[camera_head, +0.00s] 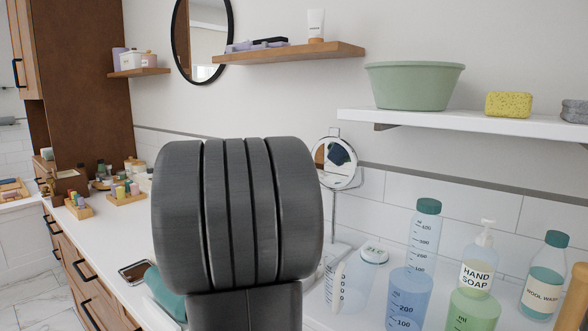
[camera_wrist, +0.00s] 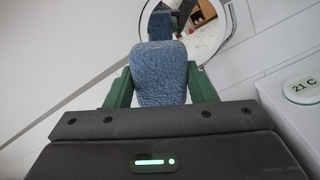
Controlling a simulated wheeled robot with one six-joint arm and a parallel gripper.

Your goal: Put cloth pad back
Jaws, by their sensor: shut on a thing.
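The cloth pad (camera_wrist: 160,75) is blue and textured. In the wrist view it sits between the two green fingers of my gripper (camera_wrist: 160,66), which are shut on it from either side. The pad is in front of a small round mirror (camera_wrist: 215,40). In the head view my own dark grey arm fills the middle and hides the gripper and the pad.
A white shelf (camera_head: 430,123) holds a green basin (camera_head: 414,86), a yellow sponge (camera_head: 508,104) and a grey item (camera_head: 574,111). Bottles, including hand soap (camera_head: 474,285), stand on the right.

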